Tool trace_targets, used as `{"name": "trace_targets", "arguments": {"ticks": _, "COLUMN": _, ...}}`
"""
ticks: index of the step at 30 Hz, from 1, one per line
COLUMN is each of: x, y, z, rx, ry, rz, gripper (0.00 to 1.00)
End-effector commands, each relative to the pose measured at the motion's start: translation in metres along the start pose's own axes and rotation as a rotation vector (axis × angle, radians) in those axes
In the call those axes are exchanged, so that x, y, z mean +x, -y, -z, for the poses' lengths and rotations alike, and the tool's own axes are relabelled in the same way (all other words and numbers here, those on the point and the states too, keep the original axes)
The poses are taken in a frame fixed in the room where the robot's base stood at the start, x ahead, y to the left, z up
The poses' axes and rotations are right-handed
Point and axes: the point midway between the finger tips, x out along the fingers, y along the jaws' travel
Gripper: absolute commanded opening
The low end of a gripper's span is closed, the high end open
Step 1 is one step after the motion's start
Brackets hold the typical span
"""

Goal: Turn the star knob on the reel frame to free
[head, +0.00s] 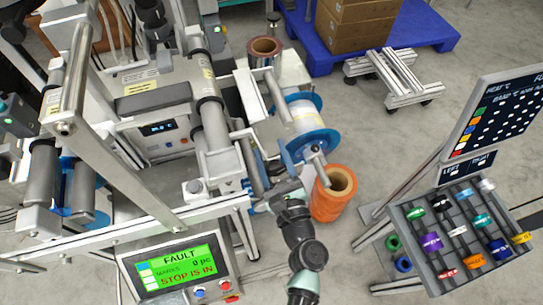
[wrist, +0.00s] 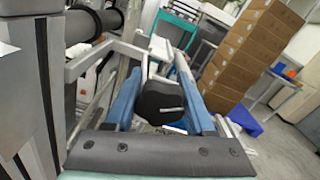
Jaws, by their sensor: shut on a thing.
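The star knob (wrist: 160,100) is a black, rounded block with a short pale mark on its face, in the middle of the wrist view. My gripper (wrist: 160,92) has one blue finger on each side of it and is shut on it. In the head view my gripper (head: 264,204) is at the front right of the reel frame (head: 190,222), by its lower rail. The knob is hidden there by my gripper and arm. The knob's setting cannot be read.
A blue-flanged reel (head: 305,132) and an orange roll (head: 335,193) are close to my arm. A panel (head: 180,268) reads "FAULT" and "STOP IS IN". A rack of coloured rolls (head: 460,235) stands at right. Boxes (head: 355,22) sit on a blue pallet behind.

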Motion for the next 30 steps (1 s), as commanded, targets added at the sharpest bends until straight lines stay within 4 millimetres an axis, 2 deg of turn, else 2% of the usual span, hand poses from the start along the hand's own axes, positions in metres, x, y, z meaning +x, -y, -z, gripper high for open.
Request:
{"name": "trace_targets", "arguments": {"ticks": 5, "x": -0.001, "y": 0.0, "z": 0.0, "rx": 0.002, "ry": -0.003, "rz": 0.0, "gripper": 0.0}}
{"name": "trace_targets", "arguments": {"ticks": 6, "x": -0.001, "y": 0.0, "z": 0.0, "rx": 0.002, "ry": -0.003, "rz": 0.0, "gripper": 0.56}}
{"name": "trace_targets", "arguments": {"ticks": 11, "x": 0.0, "y": 0.0, "z": 0.0, "rx": 0.004, "ry": -0.003, "rz": 0.0, "gripper": 0.85}}
{"name": "trace_targets", "arguments": {"ticks": 22, "x": -0.006, "y": 0.0, "z": 0.001, "rx": 0.006, "ry": -0.003, "rz": 0.0, "gripper": 0.85}}
{"name": "trace_targets", "arguments": {"ticks": 26, "x": -0.024, "y": 0.0, "z": 0.001, "rx": 0.006, "ry": -0.005, "rz": 0.001, "gripper": 0.85}}
{"name": "trace_targets", "arguments": {"ticks": 30, "x": -0.055, "y": 0.0, "z": 0.001, "rx": 0.006, "ry": -0.006, "rz": 0.002, "gripper": 0.85}}
